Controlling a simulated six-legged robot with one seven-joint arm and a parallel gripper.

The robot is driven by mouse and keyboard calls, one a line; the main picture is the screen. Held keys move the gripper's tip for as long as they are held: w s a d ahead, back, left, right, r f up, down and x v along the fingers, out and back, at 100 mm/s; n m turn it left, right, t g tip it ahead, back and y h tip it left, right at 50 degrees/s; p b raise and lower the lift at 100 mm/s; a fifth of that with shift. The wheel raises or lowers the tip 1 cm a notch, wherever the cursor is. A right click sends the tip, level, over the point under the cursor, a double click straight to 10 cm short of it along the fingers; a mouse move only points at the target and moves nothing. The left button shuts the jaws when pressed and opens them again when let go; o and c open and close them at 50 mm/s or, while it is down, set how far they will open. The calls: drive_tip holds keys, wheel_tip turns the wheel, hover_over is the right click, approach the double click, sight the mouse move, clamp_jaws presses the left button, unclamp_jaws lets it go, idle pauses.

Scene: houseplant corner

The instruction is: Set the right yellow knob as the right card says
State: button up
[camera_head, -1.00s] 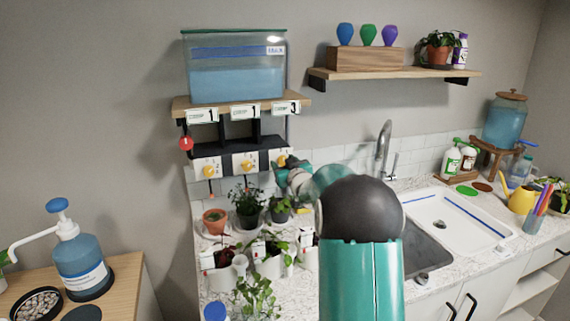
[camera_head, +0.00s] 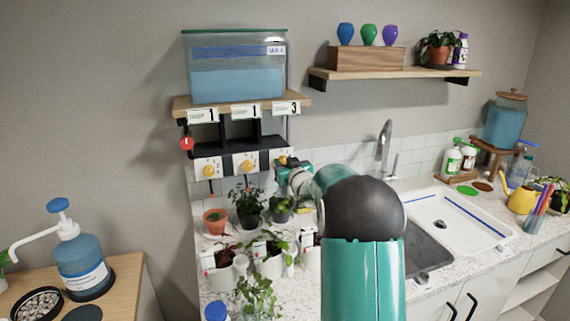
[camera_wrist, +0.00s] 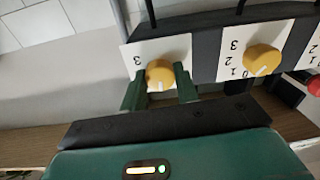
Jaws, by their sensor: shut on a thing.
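The right yellow knob (camera_head: 283,160) is the last of three on white dial plates under the tank shelf. The right card (camera_head: 286,108) above it reads 3. In the wrist view, which shows the dials upside down, the right knob (camera_wrist: 160,74) sits between the green fingers of my gripper (camera_wrist: 161,92). My gripper is shut on it, one finger on each side. A pale pointer mark shows on its lower edge there. A 3 shows on its plate left of the knob; the fingers hide other numbers. In the head view my gripper (camera_head: 285,170) is partly hidden.
The middle yellow knob (camera_wrist: 262,60) is close beside my gripper, and the left knob (camera_head: 208,171) is farther off. A water tank (camera_head: 236,80) stands on the shelf above. Potted plants (camera_head: 248,205) stand on the counter below, close under my arm.

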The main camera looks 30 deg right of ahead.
drive_tip(key=m, duration=0.5)
drive_tip(key=shift+m, duration=0.4)
drive_tip(key=m, duration=0.5)
drive_tip(key=shift+f+m, duration=0.15)
drive_tip(key=shift+m, duration=0.15)
drive_tip(key=m, duration=0.6)
drive_tip(key=shift+m+h, duration=0.3)
drive_tip(key=shift+h, duration=0.1)
drive_tip(key=m, duration=0.5)
drive_tip(key=shift+m, duration=0.4)
drive_tip(key=o, duration=1)
drive_tip(key=shift+c, duration=0.2)
